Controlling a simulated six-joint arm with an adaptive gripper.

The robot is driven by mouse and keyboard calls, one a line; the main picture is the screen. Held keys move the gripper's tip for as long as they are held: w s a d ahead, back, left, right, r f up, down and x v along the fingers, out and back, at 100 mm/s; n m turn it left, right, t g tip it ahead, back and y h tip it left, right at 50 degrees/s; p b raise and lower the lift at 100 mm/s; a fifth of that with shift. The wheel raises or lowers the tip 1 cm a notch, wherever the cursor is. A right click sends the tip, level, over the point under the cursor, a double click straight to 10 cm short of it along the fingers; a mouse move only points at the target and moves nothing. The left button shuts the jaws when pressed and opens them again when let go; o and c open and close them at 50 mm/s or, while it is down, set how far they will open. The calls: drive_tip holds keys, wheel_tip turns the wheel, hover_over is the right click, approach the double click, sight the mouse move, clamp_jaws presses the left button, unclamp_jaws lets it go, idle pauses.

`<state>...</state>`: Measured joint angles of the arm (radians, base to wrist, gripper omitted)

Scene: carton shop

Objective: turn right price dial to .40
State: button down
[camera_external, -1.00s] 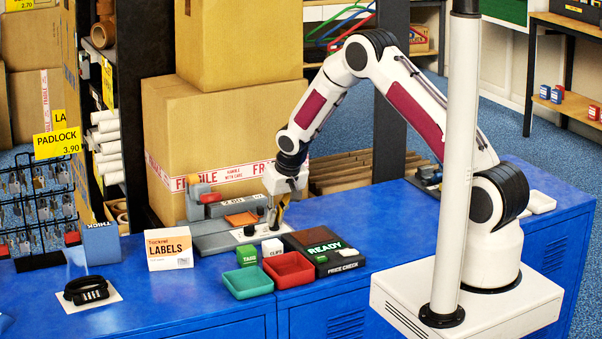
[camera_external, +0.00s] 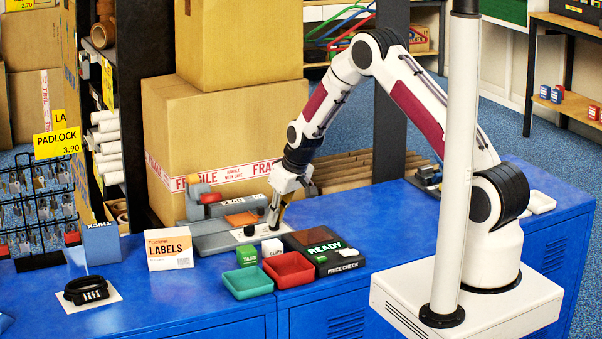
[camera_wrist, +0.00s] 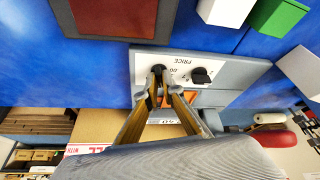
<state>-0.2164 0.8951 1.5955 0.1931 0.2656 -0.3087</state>
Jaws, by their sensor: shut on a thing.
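The price panel (camera_wrist: 181,58) is a white plate marked PRICE, which reads upside down in the wrist view, with two black dials. My gripper (camera_wrist: 161,88) is shut on the right price dial (camera_wrist: 157,69), on the left in the wrist view; the fingers hide much of it. The left price dial (camera_wrist: 201,75) stands free beside it. In the external view my gripper (camera_external: 273,224) points down at the panel (camera_external: 257,235), with the left dial (camera_external: 249,230) just left of it. The dial's setting cannot be read.
A grey machine (camera_external: 221,243) carries the panel. The READY price check box (camera_external: 323,247), a red tray (camera_external: 289,270), a green tray (camera_external: 247,283) and white and green blocks stand in front. A large carton (camera_external: 226,140) is close behind.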

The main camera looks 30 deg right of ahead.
drive_tip(key=shift+n+g+y, duration=0.3)
drive_tip(key=shift+n, duration=0.7)
drive_tip(key=c, duration=2.2)
unclamp_jaws()
drive_tip(key=shift+d+r, duration=0.1)
drive_tip(key=shift+r, duration=0.05)
drive_tip(key=shift+v, duration=5.85)
drive_tip(key=shift+s, duration=0.15)
